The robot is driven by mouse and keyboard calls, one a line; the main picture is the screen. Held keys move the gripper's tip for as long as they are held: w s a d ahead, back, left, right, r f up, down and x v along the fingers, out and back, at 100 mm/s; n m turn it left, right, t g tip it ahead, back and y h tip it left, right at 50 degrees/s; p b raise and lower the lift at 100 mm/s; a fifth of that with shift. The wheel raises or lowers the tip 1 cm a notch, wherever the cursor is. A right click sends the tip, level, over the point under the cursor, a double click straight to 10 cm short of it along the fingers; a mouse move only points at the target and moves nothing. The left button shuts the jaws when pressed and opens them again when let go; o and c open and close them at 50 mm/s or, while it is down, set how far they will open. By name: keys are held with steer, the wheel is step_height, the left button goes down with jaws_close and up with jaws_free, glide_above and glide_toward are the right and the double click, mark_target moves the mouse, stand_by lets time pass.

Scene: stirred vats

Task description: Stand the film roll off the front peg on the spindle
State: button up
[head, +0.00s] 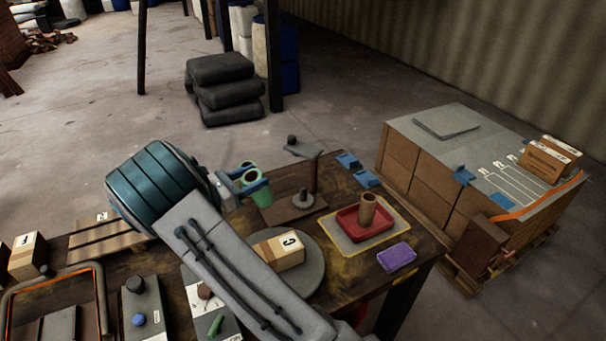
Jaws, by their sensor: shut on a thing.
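My gripper (252,187) reaches over the far side of the table from my arm. Its blue fingers are shut on a green roll (264,197), with the open bore facing up and towards the camera. The roll looks tilted; its contact with anything below cannot be told. Another dark round opening shows just behind it, partly hidden. To the right, a short grey spindle (303,196) on a round foot stands on a brown base board (281,212). A dark post (313,176) with a grey top arm rises behind the spindle. The front peg cannot be made out.
A brown tube (367,207) stands in a red tray (361,230) at right, near a purple block (396,256). A carton (279,250) lies on a round grey plate (313,277). Blue pieces (366,177) lie at the far edge. A box-loaded pallet (448,170) stands beyond.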

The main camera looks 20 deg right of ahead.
steer(key=w+d+f+y+p, duration=0.1)
steer(key=d, duration=0.4)
steer(key=w+d+f+y+p, duration=0.1)
steer(key=d+f, duration=0.1)
steer(key=d, duration=0.4)
steer(key=w+d+f+y+p, duration=0.1)
steer(key=d, duration=0.4)
steer(key=shift+w+d+f+g+p, duration=0.25)
steer(key=shift+d+f+g+p, duration=0.05)
steer(key=shift+d+f+p, duration=0.1)
steer(key=shift+w+f+y, duration=0.1)
steer(key=shift+f+y, duration=0.2)
steer(key=shift+f, duration=0.15)
steer(key=shift+w+a+f, duration=0.1)
steer(key=shift+f, duration=0.45)
